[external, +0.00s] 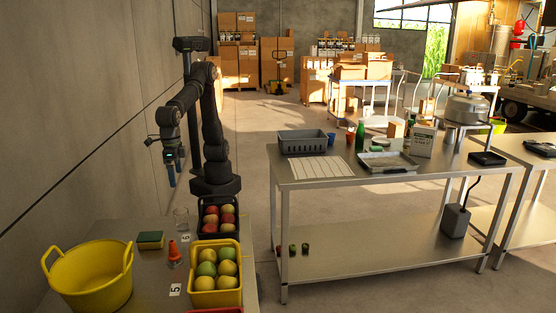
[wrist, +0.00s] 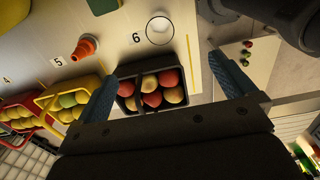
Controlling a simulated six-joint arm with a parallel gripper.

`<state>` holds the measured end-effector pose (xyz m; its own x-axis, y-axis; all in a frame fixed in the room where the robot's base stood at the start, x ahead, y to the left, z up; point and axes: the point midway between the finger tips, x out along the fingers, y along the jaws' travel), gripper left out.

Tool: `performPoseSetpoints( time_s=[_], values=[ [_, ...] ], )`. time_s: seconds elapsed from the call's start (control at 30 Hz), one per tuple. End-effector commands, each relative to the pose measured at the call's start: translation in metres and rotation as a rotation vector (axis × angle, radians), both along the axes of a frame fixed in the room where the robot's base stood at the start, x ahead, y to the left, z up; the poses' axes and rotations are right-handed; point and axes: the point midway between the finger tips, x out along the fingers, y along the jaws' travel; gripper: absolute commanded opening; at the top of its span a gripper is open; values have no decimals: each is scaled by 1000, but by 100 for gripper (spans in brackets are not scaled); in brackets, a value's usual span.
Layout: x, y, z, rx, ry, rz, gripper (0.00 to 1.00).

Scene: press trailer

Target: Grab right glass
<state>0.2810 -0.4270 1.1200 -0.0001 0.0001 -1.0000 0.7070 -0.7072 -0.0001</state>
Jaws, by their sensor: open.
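A clear glass (external: 181,222) stands on the near table beside the label 6, in front of my arm's base. In the wrist view the glass (wrist: 159,29) shows from above as a pale ring at the top, beyond the fingertips. I see only one clear glass on this table. My gripper (external: 175,172) is in the air above and to the left of the glass, blue fingers pointing down.
A dark crate of fruit (external: 203,226) is right of the glass. An orange cone (external: 174,254), a yellow fruit crate (external: 232,283), a sponge (external: 150,239) and a yellow tub (external: 94,290) share the table. A steel table (external: 300,185) stands across a floor gap.

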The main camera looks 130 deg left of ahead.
Motion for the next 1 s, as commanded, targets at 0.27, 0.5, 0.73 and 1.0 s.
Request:
performPoseSetpoints(
  time_s=[0.27,0.5,0.73,1.0],
  values=[
    [0,0,0,0,0,0,78],
    [0,0,0,0,0,0,76],
    [-3,5,-2,-25,-13,-137,76],
    [-11,20,-12,-102,-92,-647,76]
  ],
)
